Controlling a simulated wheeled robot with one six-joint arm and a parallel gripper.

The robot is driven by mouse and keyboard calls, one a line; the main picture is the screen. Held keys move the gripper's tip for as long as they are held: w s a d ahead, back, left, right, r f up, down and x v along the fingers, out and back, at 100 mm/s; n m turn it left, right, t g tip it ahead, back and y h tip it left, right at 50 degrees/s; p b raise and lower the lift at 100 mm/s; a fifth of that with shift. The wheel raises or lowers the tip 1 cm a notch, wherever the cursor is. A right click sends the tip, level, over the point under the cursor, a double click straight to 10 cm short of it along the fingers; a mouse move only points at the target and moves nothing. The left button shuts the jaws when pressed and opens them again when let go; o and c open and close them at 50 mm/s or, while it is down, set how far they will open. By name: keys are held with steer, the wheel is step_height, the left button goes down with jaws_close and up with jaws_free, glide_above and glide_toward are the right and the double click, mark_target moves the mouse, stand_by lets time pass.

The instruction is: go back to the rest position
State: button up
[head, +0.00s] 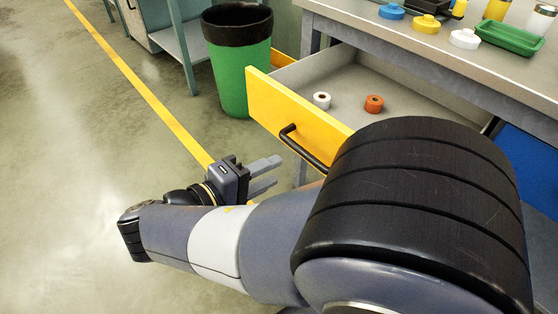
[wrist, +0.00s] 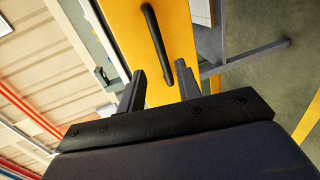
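My gripper (head: 266,174) is in front of the open yellow drawer (head: 279,104), to the left of its black handle (head: 302,149) in the head view. Its two fingers stand apart with nothing between them. In the wrist view my gripper (wrist: 162,88) points at the yellow drawer front, and the black handle (wrist: 157,42) lies beyond the fingertips, seemingly not held. My arm and its large black joint hide the lower right of the head view and part of the drawer.
The workbench (head: 420,40) holds several coloured items and a green tray (head: 510,38). The floor (head: 60,150) at the left is clear.

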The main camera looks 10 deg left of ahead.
mark_target(304, 156)
stand_by(0.3)
steer(key=shift+b+x, duration=1.55)
steer(key=shift+x, duration=3.95)
steer(key=shift+r, duration=0.15)
